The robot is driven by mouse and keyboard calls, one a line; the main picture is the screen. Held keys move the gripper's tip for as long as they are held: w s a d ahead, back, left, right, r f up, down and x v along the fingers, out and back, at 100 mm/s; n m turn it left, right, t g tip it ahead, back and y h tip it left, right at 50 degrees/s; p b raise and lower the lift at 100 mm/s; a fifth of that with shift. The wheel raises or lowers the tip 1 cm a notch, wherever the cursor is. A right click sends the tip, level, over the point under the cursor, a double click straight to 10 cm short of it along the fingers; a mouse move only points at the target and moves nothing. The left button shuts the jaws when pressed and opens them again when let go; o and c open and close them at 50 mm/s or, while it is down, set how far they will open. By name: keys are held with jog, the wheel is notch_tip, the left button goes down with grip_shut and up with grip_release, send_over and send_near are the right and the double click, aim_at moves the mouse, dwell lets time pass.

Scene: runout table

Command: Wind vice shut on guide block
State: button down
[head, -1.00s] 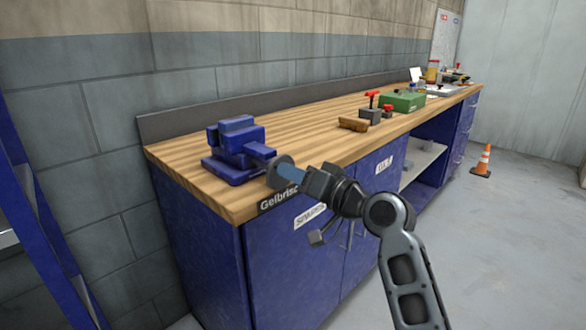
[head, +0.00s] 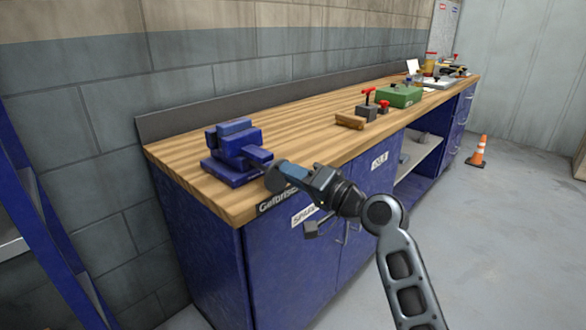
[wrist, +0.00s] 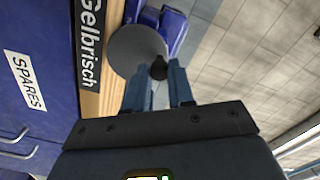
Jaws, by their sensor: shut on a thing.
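The blue vice (head: 237,158) stands at the near left corner of the wooden bench top. Its grey round handwheel (wrist: 132,50) faces my wrist camera and carries a dark knob (wrist: 159,67). My gripper (head: 282,172) is at the front of the vice, beyond the bench's front edge. In the wrist view, its two blue fingers are on either side of the knob, shut on it. I cannot make out a separate guide block between the vice jaws.
Along the bench (head: 190,178) are a wooden block (head: 349,121), a small grey block with a red handle (head: 368,107) and a green box (head: 398,96). An orange cone (head: 479,151) stands on the open floor at right.

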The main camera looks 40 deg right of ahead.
jog(key=shift+r, duration=0.15)
jog(key=shift+d+r+m+p, duration=0.15)
jog(key=shift+m+p, duration=0.75)
jog(key=shift+p, duration=0.1)
jog(key=c, duration=1.1)
grip_release()
jog(key=shift+f+b, duration=0.25)
jog(key=shift+b, duration=0.05)
jog(key=shift+s, duration=0.1)
jog(key=shift+s+d, duration=0.15)
jog(key=shift+s, duration=3.25)
jog(key=shift+f, duration=0.1)
